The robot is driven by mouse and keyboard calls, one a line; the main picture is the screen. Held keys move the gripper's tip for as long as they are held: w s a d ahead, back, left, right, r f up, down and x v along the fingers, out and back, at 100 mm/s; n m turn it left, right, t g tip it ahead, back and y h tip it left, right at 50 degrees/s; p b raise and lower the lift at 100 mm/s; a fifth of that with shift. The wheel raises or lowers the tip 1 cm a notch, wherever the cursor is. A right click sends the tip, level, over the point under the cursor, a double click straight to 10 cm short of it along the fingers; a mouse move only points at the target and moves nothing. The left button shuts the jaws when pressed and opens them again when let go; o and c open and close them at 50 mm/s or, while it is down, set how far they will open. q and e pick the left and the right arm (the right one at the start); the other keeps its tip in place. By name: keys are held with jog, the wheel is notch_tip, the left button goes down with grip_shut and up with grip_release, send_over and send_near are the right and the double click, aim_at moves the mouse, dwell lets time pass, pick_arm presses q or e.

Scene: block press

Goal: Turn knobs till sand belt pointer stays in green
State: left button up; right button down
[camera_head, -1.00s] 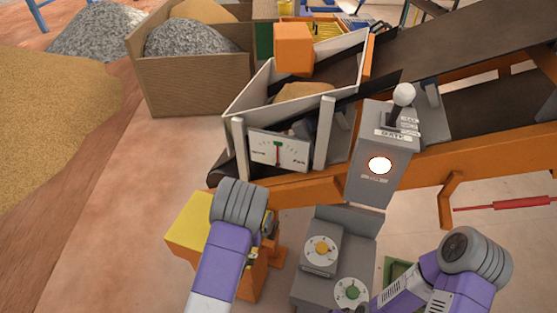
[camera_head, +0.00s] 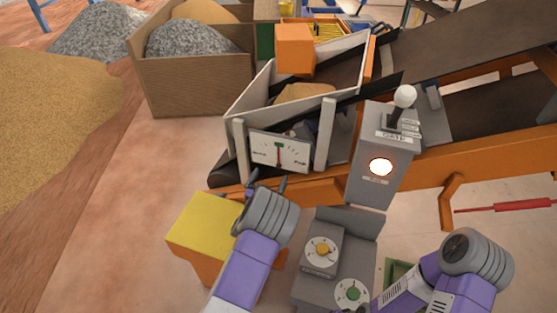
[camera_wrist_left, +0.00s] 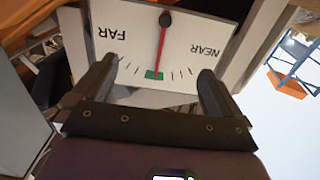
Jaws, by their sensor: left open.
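The white gauge panel (camera_head: 280,150) hangs on the front of the sand hopper, marked with a scale. Its red pointer (camera_head: 278,152) stands about upright, at the green mark (camera_head: 278,144). In the left wrist view the pointer (camera_wrist_left: 161,48) reaches the green mark (camera_wrist_left: 154,74), between NEAR and FAR. The knob with the orange centre (camera_head: 322,250) and the knob with the green centre (camera_head: 352,293) sit on a grey control box. My left gripper (camera_head: 268,184) is open and empty below the gauge; its fingers (camera_wrist_left: 158,85) frame the dial. My right arm is at lower right; its gripper is not visible.
A grey lever box (camera_head: 385,150) with a white-knobbed lever and lit lamp (camera_head: 381,167) stands right of the gauge. A yellow block (camera_head: 205,225) is beside my left arm. The orange conveyor frame (camera_head: 480,150) crosses behind. Sand and gravel lie at left.

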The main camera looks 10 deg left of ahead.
dwell(0.7)
pick_arm(q)
jog(key=s+a, duration=0.1)
jog(key=s, duration=0.9)
jog(key=s+f+n+g+y, duration=0.1)
jog(key=s+f+n+g, duration=0.1)
jog(key=s+f+g, duration=0.5)
jog(key=s+f+n+g+y, duration=0.1)
jog(key=s+f+n+g, duration=0.15)
jog(key=f, duration=0.85)
jog(key=s+d+f+g+h, duration=0.1)
jog(key=s+d+g, duration=0.3)
jog(key=s, duration=0.4)
jog(key=s+d+f+g+h+p, duration=0.1)
jog(key=s+d+g+h, duration=0.2)
jog(key=s, duration=0.5)
jog(key=shift+s+d+f+m+g, duration=0.35)
jog(key=shift+d+g, duration=0.2)
jog(key=shift+d, duration=0.6)
jog(key=shift+w, duration=0.1)
